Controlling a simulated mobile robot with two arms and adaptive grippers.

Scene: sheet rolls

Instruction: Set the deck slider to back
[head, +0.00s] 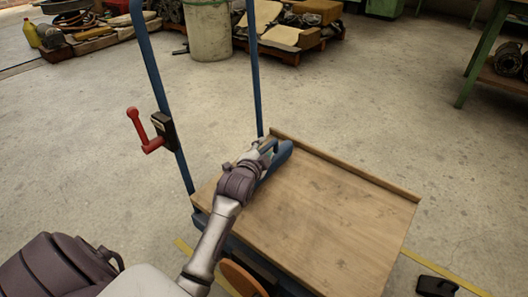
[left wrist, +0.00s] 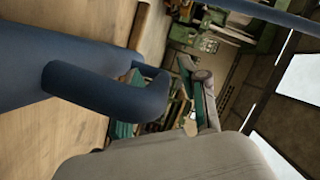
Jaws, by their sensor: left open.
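A blue bar (head: 277,163) lies along the deck's left end; which part is the slider I cannot tell. My left gripper (head: 268,147) is open at the far end of this bar. In the left wrist view, a rounded blue handle (left wrist: 110,90) sticks out from a larger blue part, close to the gripper's grey body. The handle does not look clamped; whether a finger touches it I cannot tell. My right gripper is out of view.
A red crank lever (head: 146,134) sits on a dark box on the left blue post (head: 159,84). A second post (head: 254,70) stands behind the gripper. A bin (head: 208,30) and pallets stand at the back. The floor right of the cart is mostly clear.

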